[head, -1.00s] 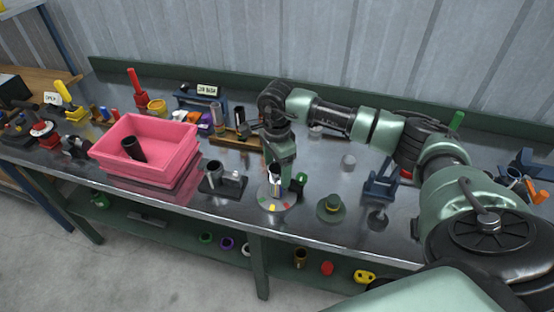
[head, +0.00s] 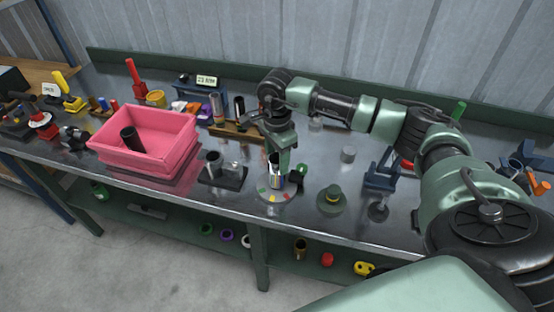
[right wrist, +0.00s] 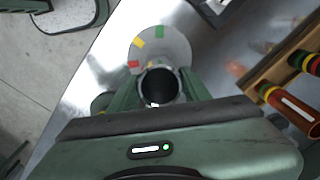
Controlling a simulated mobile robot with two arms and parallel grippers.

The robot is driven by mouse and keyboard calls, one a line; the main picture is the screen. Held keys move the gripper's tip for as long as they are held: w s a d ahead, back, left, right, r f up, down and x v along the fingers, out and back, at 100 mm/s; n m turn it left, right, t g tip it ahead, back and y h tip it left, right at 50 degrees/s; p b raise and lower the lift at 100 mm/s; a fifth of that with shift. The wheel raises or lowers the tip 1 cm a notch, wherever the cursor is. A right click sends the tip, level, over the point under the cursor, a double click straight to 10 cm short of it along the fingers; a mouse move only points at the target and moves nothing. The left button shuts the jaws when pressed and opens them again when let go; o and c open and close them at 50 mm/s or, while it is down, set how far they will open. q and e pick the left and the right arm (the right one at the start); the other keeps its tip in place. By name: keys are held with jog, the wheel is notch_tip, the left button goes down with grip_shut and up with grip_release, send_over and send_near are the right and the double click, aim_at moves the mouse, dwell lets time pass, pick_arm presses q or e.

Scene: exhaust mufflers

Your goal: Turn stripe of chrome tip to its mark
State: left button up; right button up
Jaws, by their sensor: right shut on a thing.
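The chrome tip (head: 274,180) stands upright on a pale round disc (head: 276,196) that carries coloured marks. My right gripper (head: 278,164) comes down from above and is shut on the tip. In the right wrist view the tip (right wrist: 160,86) shows as a round, dark-mouthed tube between the two fingers. The disc (right wrist: 172,43) reaches out beyond it, with red, yellow and green marks in sight; part of the disc is hidden by the tip and gripper. I cannot make out the tip's stripe clearly. My left gripper is not in view.
A black stand with a tube (head: 213,164) is left of the disc, and a pink bin (head: 178,153) farther left. A green round piece (head: 332,198) and a blue holder (head: 382,176) are to the right. A wooden rack (head: 236,132) stands behind. The bench's front edge is close.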

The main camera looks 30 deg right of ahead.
jog(key=o, duration=1.6)
